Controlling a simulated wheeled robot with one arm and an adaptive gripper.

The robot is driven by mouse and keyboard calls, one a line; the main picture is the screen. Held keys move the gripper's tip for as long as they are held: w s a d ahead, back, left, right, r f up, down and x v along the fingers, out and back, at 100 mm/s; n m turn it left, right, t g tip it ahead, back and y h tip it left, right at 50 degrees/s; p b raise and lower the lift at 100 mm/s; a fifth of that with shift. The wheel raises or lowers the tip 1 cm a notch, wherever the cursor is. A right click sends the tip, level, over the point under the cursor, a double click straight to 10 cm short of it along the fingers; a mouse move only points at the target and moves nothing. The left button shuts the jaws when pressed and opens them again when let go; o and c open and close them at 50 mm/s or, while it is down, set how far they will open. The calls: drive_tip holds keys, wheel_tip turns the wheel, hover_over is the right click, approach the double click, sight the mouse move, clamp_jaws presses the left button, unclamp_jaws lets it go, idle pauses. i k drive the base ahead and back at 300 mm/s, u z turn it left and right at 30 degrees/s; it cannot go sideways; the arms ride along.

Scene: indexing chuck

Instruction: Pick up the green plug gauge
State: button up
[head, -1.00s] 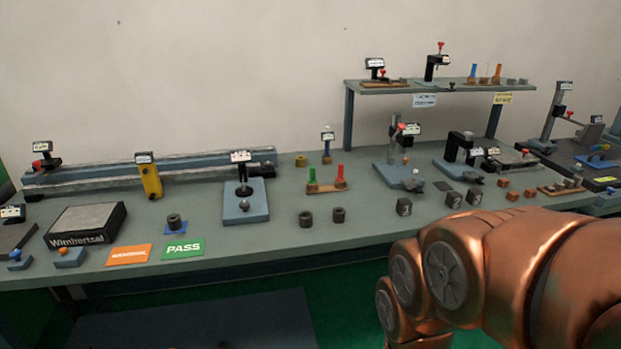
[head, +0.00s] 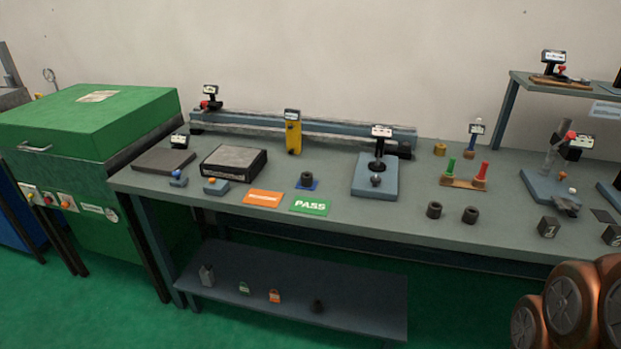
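The green plug gauge (head: 450,168) stands upright in a small wooden stand (head: 460,183) on the bench, to the right of the blue-based dial stand. A red plug gauge (head: 481,171) stands beside it on the right in the same stand. The two are apart, and nothing touches the green one. Only copper-coloured links of my arm show at the lower right corner. My gripper is out of view.
Two dark rings (head: 434,210) lie in front of the stand, with numbered black blocks (head: 548,227) to the right. A blue-based dial stand (head: 373,187) stands left. A raised shelf (head: 560,89) is at the right. A green cabinet (head: 90,120) stands at the far left.

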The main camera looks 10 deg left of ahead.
sight(449, 172)
drive_tip(key=u, duration=0.45)
drive_tip(key=k, duration=0.5)
drive_tip(key=z, duration=0.5)
drive_tip(key=i, duration=0.75)
drive_tip(key=z, duration=0.45)
drive_tip(key=i, duration=0.8)
drive_tip(key=u, duration=1)
drive_tip(key=i, duration=0.6)
drive_tip(key=u, duration=0.75)
